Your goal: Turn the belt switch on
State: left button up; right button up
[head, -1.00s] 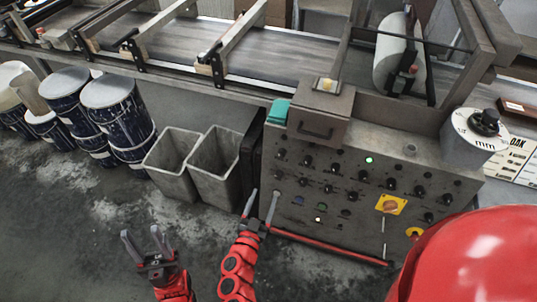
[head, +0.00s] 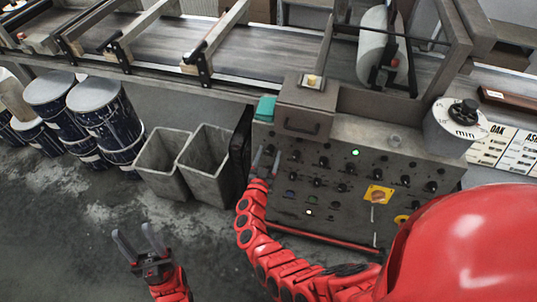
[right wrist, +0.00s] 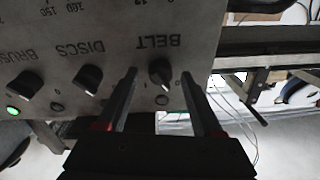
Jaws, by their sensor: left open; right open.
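The control panel (head: 330,215) stands at the centre right. In the right wrist view it shows upside down, and the black belt switch knob (right wrist: 160,73) sits beside the word BELT (right wrist: 158,41). My right gripper (head: 267,158) is at the panel's left side, open. In the right wrist view its fingers (right wrist: 158,84) stand on either side of the belt knob, with gaps visible; I cannot tell whether they touch it. The small lamp (right wrist: 162,100) by the belt knob is dark. My left gripper (head: 138,240) is open and empty above the floor.
The discs knob (right wrist: 87,80) and brush knob (right wrist: 26,84) sit beside the belt knob. A green lamp (right wrist: 13,112) glows by the brush knob. Grey bins (head: 207,165) and drums (head: 108,125) stand left of the panel. The conveyor (head: 165,45) runs behind.

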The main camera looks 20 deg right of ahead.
grip_shut()
dwell(0.3)
